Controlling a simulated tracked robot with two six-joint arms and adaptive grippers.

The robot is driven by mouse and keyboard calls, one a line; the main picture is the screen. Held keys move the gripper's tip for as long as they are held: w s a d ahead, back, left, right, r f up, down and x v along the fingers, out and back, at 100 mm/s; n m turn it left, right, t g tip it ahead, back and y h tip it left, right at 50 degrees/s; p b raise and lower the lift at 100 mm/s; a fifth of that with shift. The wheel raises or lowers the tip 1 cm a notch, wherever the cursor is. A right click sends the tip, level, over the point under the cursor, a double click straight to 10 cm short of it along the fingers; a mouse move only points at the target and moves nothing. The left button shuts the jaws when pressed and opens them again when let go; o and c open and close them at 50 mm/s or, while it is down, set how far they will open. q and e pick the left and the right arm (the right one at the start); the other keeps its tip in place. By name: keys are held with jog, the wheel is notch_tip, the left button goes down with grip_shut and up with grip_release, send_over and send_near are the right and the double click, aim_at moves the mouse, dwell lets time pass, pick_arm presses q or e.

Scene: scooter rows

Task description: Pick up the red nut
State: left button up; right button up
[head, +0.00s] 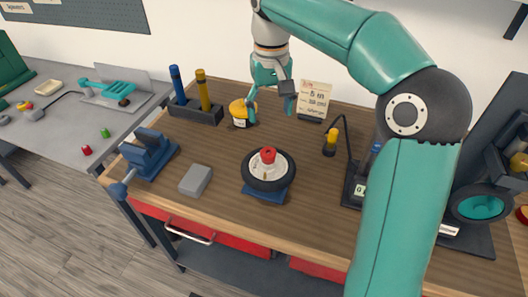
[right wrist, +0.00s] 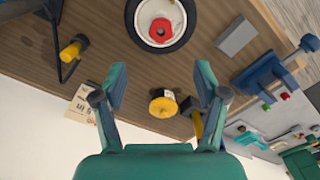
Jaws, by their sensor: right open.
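A red nut (head: 268,155) sits on the hub of a small wheel with a black tyre (head: 289,178), which lies flat on a blue stand (head: 264,195) in the middle of the wooden bench. In the right wrist view the nut (right wrist: 160,29) looks six-sided with a dark hole, at the top of the picture. My right gripper (head: 271,103) is open and empty above the back of the bench, behind the wheel and apart from it. Its two spread fingers (right wrist: 162,78) show in the right wrist view. My left gripper is not in view.
A yellow round item (head: 238,113) lies near the right gripper. A small red piece (head: 86,150) lies on the grey table. Bench between wheel and vise is partly clear.

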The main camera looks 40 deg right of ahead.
send_over(268, 152)
jog(key=f, duration=0.8)
jog(key=shift+s+a+f, duration=0.15)
jog(key=shift+a+f, duration=0.05)
jog(key=shift+f, duration=0.05)
jog(key=shift+d+f, duration=0.15)
jog(key=shift+f, duration=2.5)
jog(key=c, duration=1.1)
jog(key=shift+r, duration=0.1)
notch_tip(268, 152, up, 20)
jog(key=p, duration=0.2)
